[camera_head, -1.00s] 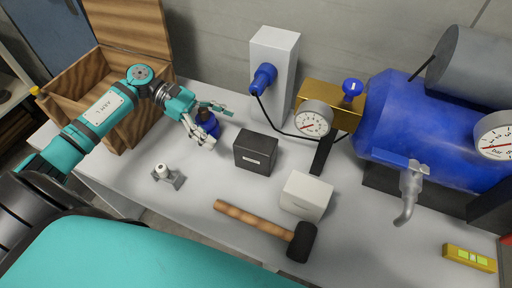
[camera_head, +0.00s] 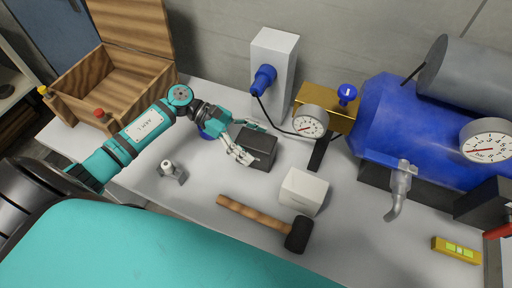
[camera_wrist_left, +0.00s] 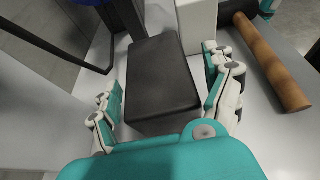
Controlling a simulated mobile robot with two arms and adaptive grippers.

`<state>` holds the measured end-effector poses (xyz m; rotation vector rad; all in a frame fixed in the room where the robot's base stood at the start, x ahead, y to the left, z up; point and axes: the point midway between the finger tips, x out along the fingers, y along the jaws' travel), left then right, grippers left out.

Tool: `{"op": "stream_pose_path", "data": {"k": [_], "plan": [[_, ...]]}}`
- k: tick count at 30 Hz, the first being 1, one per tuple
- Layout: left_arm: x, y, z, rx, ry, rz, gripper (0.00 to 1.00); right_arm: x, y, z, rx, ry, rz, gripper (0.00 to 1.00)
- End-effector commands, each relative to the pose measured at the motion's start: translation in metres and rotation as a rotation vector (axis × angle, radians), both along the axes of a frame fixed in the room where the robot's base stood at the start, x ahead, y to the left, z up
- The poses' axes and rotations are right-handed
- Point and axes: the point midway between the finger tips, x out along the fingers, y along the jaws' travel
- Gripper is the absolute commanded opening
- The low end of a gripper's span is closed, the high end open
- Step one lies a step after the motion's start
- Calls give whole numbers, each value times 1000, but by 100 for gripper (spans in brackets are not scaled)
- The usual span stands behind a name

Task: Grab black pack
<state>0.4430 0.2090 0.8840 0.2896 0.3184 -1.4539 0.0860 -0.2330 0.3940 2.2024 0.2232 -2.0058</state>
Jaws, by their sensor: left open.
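The black pack (camera_head: 262,148) is a small dark box standing on the grey table. My left gripper (camera_head: 246,140) is open at its left side, with the fingers reaching to the box. In the left wrist view the black pack (camera_wrist_left: 160,82) lies ahead between the two spread fingers of my left gripper (camera_wrist_left: 168,102). The fingers flank its near end, and a gap shows on the right side. My right gripper is not in view.
A white box (camera_head: 303,191) and a wooden-handled mallet (camera_head: 262,221) lie to the right and front. A blue object (camera_head: 208,132) is partly hidden behind my left gripper. A small metal fixture (camera_head: 171,171), an open wooden crate (camera_head: 120,85) and a blue tank (camera_head: 400,120) stand around.

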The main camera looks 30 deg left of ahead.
Motion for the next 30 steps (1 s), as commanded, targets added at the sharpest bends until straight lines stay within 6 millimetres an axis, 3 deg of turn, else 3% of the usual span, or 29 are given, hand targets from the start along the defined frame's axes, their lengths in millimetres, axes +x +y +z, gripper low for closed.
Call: {"op": "stream_pose_path", "data": {"k": [2, 15, 25, 30], "plan": [[0, 0, 0, 0, 0, 0, 78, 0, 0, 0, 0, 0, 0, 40], [0, 0, 0, 0, 0, 0, 21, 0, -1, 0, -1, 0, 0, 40], [0, 1, 4, -1, -1, 1, 20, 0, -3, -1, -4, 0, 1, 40], [1, 1, 19, 3, -5, 0, 20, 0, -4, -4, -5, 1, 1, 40]]}}
